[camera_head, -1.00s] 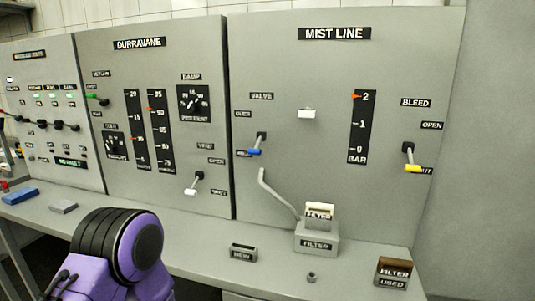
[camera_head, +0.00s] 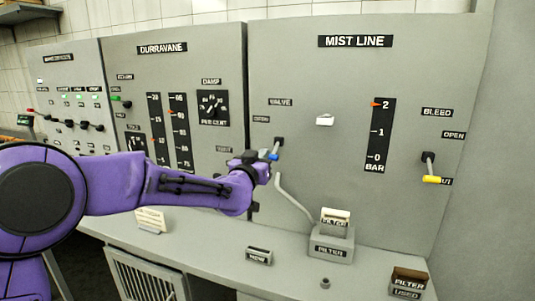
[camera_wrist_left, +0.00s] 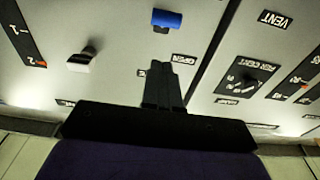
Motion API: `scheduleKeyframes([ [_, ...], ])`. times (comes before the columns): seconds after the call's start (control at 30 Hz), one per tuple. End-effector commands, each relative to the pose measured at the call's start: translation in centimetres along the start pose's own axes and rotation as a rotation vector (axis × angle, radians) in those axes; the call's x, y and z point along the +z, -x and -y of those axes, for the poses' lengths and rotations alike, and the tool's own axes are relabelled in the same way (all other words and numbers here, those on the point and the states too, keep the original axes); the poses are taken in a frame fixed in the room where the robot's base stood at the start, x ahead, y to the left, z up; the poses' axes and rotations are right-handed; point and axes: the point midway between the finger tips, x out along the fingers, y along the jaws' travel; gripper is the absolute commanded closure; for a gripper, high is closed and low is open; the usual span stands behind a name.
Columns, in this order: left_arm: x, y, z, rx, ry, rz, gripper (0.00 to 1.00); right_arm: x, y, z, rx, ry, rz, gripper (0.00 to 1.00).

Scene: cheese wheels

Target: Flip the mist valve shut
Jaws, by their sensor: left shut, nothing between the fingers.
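The mist valve lever (camera_head: 274,156) has a blue handle on a dark pivot, at the left of the MIST LINE panel (camera_head: 354,70). In the head view the blue handle shows below its pivot, lower than the OPEN label. My left gripper (camera_head: 262,157) is shut and empty, close beside the lever, and partly covers the view of it and of its lower label. In the left wrist view, which shows the panel upside down, the blue handle (camera_wrist_left: 167,19) lies just beyond the shut fingertips (camera_wrist_left: 159,64), with a gap in the picture. My right gripper is out of view.
A bleed lever with a yellow handle (camera_head: 431,179) is at the panel's right. A white knob (camera_head: 325,119) sits near the panel's middle. A bent pipe (camera_head: 294,200) runs to the filter holder (camera_head: 331,245) below. The bench front holds small trays, including a used-filter box (camera_head: 408,283).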

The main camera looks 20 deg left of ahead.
Motion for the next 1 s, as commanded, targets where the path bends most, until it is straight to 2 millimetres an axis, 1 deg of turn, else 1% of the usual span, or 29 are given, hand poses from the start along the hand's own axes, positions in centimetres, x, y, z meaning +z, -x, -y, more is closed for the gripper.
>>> scheduleKeyframes([
  [0.03, -0.4, -1.2, 0.0, 0.000, 0.000, 0.002, 1.00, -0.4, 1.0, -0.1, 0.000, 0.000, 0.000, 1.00],
  [0.07, -0.3, -1.8, 0.0, 0.000, 0.000, 0.003, 1.00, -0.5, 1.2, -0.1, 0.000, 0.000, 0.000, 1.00],
  [0.1, 0.4, -2.3, 0.0, 0.000, 0.001, 0.006, 1.00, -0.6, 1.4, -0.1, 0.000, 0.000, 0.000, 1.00],
  [0.3, 2.4, -4.0, 0.0, 0.000, 0.001, 0.002, 1.00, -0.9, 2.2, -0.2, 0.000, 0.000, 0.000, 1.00],
  [0.47, 2.9, -4.3, 0.0, 0.000, 0.001, 0.000, 1.00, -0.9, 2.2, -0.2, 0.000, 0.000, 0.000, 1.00],
  [0.7, 2.9, -4.3, 0.0, 0.000, 0.001, 0.000, 1.00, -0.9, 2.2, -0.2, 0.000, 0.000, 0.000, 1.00],
  [0.77, 3.1, -4.3, 0.0, 0.000, 0.001, -0.002, 1.00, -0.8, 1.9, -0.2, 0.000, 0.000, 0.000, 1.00],
  [0.87, 3.8, -4.4, 0.0, 0.000, -0.001, -0.019, 1.00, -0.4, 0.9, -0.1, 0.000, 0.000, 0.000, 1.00],
  [1.0, 5.0, -4.7, 0.0, -0.001, 0.000, -0.069, 1.00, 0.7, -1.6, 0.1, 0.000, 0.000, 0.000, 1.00],
])
